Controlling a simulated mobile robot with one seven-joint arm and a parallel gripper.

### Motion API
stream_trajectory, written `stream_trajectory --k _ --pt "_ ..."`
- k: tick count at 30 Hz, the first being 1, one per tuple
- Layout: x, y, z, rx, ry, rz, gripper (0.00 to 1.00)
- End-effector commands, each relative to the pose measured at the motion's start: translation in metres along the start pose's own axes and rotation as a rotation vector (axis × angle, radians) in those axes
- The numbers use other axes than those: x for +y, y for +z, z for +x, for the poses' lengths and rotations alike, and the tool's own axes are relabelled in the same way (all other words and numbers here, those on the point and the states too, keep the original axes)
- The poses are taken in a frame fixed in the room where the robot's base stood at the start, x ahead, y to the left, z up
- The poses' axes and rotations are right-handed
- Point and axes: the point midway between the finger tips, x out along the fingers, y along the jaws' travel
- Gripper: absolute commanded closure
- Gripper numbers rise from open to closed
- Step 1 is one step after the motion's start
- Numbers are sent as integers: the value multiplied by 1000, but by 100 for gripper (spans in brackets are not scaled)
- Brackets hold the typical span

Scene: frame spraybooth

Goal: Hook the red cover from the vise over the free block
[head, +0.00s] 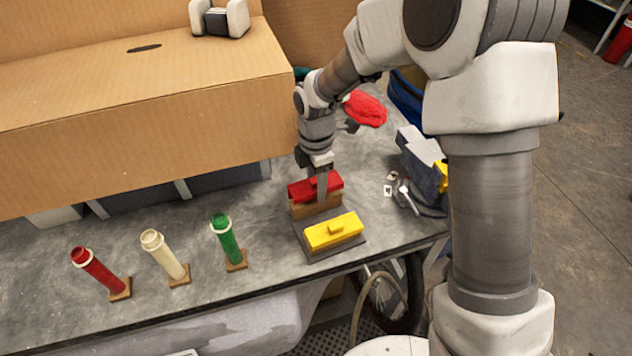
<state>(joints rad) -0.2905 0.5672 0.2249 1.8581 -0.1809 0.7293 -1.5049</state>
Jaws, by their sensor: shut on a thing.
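The red cover (334,180) is a flat red piece with a raised grip on top. My gripper (322,184) is shut on it from above, and its fingers hide part of the grip. The cover is over the brown free block (309,210), level with its top; I cannot tell if it rests fully on it.
Red (97,269), cream (163,254) and green (228,240) tubes lean on small wooden stands to the left. A large cardboard box (140,150) is behind. A red cloth (365,108) lies at the back. The grey table (215,300) ends close in front of the base.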

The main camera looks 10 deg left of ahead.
Motion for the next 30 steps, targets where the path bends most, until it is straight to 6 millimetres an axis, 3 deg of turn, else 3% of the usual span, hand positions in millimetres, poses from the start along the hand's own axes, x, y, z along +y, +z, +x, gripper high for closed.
stream_trajectory --k 30 --pt "0 0 27 1 0 0 100"
